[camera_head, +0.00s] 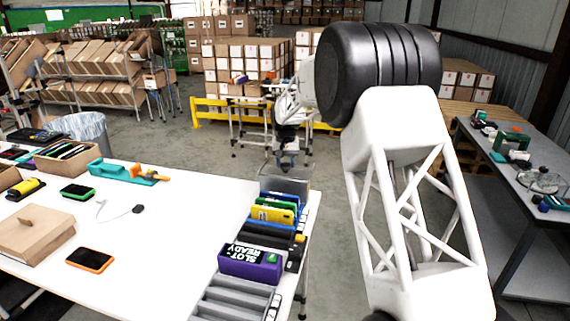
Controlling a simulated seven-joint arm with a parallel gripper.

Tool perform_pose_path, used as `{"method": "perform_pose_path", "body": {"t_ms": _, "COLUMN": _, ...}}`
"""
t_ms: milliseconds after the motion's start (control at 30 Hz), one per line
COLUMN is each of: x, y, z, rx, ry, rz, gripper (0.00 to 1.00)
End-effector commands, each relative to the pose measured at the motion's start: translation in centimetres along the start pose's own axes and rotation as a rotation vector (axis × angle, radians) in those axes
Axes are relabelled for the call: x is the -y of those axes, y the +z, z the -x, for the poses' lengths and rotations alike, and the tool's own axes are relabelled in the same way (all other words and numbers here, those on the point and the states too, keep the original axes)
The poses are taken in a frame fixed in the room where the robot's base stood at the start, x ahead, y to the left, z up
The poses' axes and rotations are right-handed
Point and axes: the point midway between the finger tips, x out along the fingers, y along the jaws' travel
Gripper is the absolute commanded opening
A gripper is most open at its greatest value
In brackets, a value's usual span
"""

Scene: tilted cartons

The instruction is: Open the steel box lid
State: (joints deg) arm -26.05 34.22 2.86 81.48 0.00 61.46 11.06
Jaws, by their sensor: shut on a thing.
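A grey steel box (284,183) stands at the far right corner of the white table, behind the row of coloured cases. My gripper (288,161) is just above it, at the end of my white arm, pointing down. It is shut on what seems to be the steel box lid. The fingertips and the lid are small and dark here, so the grip itself and how far the lid is raised cannot be made out.
A rack (238,296) holding yellow, green, blue, black and purple cases lines the white table's right edge. A brown box with a knob (36,232), an orange-rimmed device (90,260) and a teal tool (125,173) lie left. The table's middle is mostly clear.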

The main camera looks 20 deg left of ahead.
Motion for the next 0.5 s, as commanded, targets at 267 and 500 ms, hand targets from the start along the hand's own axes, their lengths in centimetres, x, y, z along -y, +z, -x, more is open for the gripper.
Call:
{"method": "perform_pose_path", "body": {"t_ms": 267, "x": -1.1, "y": -3.9, "z": 0.0, "rx": -0.001, "ry": 0.000, "rz": -0.001, "gripper": 0.00}}
{"method": "perform_pose_path", "body": {"t_ms": 500, "x": -1.4, "y": -5.2, "z": 0.0, "rx": -0.001, "ry": 0.000, "rz": 0.000, "gripper": 0.00}}
